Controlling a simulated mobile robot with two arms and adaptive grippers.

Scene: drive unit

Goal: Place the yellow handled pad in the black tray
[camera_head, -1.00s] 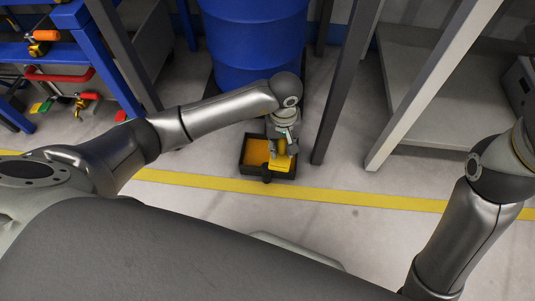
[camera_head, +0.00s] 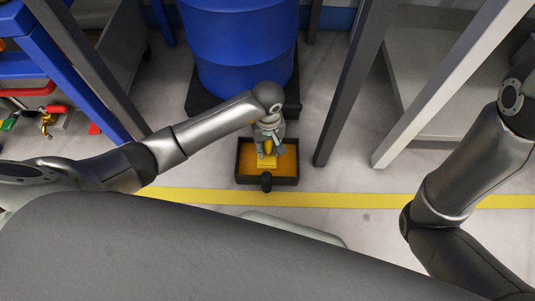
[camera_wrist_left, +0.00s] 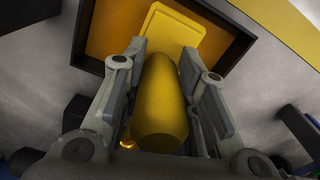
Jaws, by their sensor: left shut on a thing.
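The black tray (camera_head: 242,180) with an orange inside sits on the floor in front of the blue drum; its dark rim also shows in the left wrist view (camera_wrist_left: 82,32). My left gripper (camera_head: 268,148) is over the tray, shut on the handle of the yellow handled pad (camera_head: 266,161). In the left wrist view the yellow handle (camera_wrist_left: 160,105) is between the two fingers of the gripper (camera_wrist_left: 160,85), with the pad's flat plate beyond it over the tray's orange inside. I cannot tell whether the plate touches the tray bottom. My right gripper is out of view.
A blue drum (camera_head: 240,45) on a dark base stands behind the tray. A dark post (camera_head: 345,100) and a grey shelf unit (camera_head: 440,75) are at the right. A blue rack (camera_head: 85,85) with tools is at the left. A yellow floor line (camera_head: 345,200) runs in front of the tray.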

